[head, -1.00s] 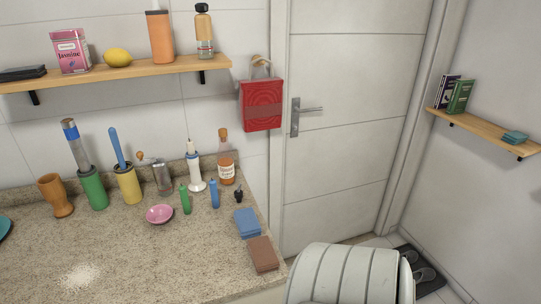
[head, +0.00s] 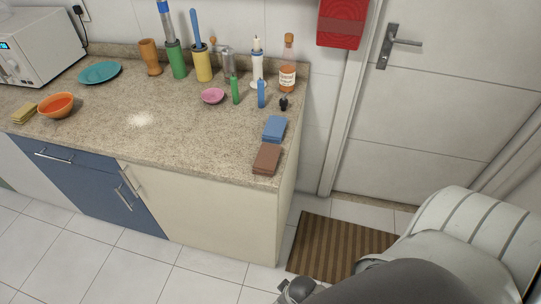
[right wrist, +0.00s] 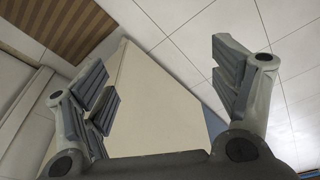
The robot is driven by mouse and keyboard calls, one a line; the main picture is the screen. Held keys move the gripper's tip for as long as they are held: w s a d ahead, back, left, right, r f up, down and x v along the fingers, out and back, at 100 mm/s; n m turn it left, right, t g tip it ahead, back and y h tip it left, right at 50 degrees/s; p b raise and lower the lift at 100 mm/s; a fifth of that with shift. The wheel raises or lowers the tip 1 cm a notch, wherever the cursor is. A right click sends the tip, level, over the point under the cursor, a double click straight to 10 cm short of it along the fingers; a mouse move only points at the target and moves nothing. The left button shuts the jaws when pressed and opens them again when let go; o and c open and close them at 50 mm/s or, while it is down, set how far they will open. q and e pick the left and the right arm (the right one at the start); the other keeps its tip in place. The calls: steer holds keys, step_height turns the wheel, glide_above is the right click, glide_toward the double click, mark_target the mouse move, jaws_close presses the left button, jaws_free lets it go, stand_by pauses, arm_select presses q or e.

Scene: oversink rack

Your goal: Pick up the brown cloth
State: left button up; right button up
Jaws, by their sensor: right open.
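The brown cloth (head: 267,158) lies folded on the granite counter, near its right front corner, in the head view. A folded blue cloth (head: 275,128) lies just behind it, close by. My right gripper (right wrist: 165,90) is open and empty in the right wrist view, with the cabinet side and floor behind its fingers. In the head view my right arm is at the lower right, and part of its hand (head: 295,291) shows at the bottom edge, below and apart from the counter. The brown cloth is not in the right wrist view. My left gripper is not in view.
Behind the cloths stand a small dark bottle (head: 284,102), a blue bottle (head: 261,93), a green bottle (head: 235,90) and an amber bottle (head: 287,72). The counter's front middle is mostly clear. A striped mat (head: 335,248) lies on the floor.

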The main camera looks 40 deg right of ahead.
steer(key=w+a+r+n+y, duration=0.1)
steer(key=w+a+r+n, duration=0.15)
steer(key=r, duration=0.65)
steer(key=w+a+r+n+t, duration=0.15)
steer(key=w+r, duration=0.25)
steer(key=r, duration=0.5)
steer(key=w+a+r+n+g+y, duration=0.1)
steer(key=w+r+n, duration=0.25)
steer(key=r, duration=0.55)
step_height(320, 180, up, 14)
steer(key=r+n+g+h, duration=0.1)
steer(key=n+g+h, duration=0.15)
steer(key=n, duration=1.35)
glide_above(266, 160)
steer(key=shift+n, duration=0.25)
step_height(266, 160, down, 6)
steer(key=shift+w+r+p, duration=0.1)
steer(key=shift+r+p, duration=0.1)
steer(key=shift+p, duration=0.55)
steer(key=shift+f, duration=0.35)
step_height(266, 160, down, 4)
steer(key=shift+r+p, duration=0.2)
steer(key=shift+p, duration=0.7)
steer(key=shift+f, duration=0.45)
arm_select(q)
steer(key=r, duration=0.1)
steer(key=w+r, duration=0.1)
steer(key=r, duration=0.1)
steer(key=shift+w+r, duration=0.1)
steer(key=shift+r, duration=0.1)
